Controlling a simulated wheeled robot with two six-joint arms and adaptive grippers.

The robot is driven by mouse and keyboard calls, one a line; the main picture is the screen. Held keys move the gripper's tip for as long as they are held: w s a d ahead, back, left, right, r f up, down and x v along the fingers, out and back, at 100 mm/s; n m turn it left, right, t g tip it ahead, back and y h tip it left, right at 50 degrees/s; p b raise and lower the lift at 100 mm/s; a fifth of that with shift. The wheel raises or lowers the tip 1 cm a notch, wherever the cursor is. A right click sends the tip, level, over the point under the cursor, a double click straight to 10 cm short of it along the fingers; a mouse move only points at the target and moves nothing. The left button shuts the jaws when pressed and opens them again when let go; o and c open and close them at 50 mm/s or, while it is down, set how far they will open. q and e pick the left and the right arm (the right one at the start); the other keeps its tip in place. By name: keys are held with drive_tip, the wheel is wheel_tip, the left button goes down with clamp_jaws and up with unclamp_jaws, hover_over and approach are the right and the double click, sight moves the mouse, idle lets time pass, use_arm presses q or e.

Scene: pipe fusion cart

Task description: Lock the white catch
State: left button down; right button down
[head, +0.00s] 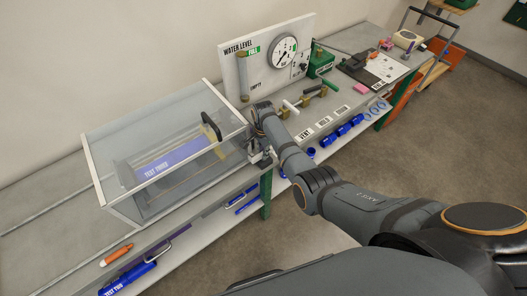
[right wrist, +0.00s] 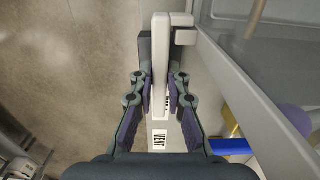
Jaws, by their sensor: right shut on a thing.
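The white catch (right wrist: 160,55) is a long, narrow white lever beside the clear box's edge in the right wrist view. A small pale bracket (right wrist: 184,35) sits right of its far end, on the box frame. My right gripper (right wrist: 160,85) is shut on the lever, one finger on each side. In the head view my right gripper (head: 262,157) is at the front right corner of the clear box (head: 91,165), and it mostly hides the catch there. I cannot tell whether the catch is engaged. My left gripper is in neither view.
A blue pipe (head: 172,160) marked TEST lies inside the box. A gauge panel (head: 262,75) stands behind to the right. Valves with a white handle (head: 290,107) are on the bench right of my gripper. Blue fittings (head: 343,130) line the lower shelf. Floor in front is open.

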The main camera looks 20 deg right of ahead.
idle(0.5)
drive_tip(key=c, duration=1.3)
unclamp_jaws()
drive_tip(key=shift+r, duration=0.15)
wheel_tip(320, 180, up, 12)
drive_tip(key=shift+f, duration=0.15)
